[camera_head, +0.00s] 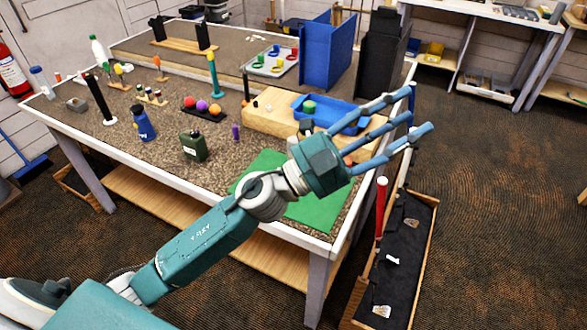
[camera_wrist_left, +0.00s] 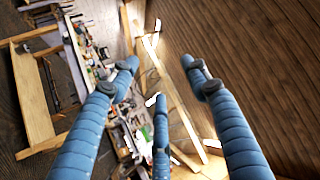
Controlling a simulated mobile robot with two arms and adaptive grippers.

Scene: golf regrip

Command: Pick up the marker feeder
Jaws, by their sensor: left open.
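I cannot tell for sure which object is the marker feeder. Among the objects on the workbench are a blue bottle (camera_head: 143,126), a dark green canister (camera_head: 194,147), a small purple piece (camera_head: 236,132) and a tall black post (camera_head: 98,98). A tall blue holder (camera_head: 322,52) and a black upright unit (camera_head: 378,55) stand at the back right. My left gripper (camera_head: 405,118) is open and empty, raised over the right edge of the bench, its fingers pointing right. Its three spread blue fingers also show in the left wrist view (camera_wrist_left: 160,85). My right gripper is not in view.
A blue tray (camera_head: 350,123) on a wooden block lies behind my left gripper. A green mat (camera_head: 308,212) lies beneath it. Colored balls (camera_head: 202,105) sit on a dark rack. A long open box (camera_head: 408,245) is at the bench's right side. The floor at right is mostly clear.

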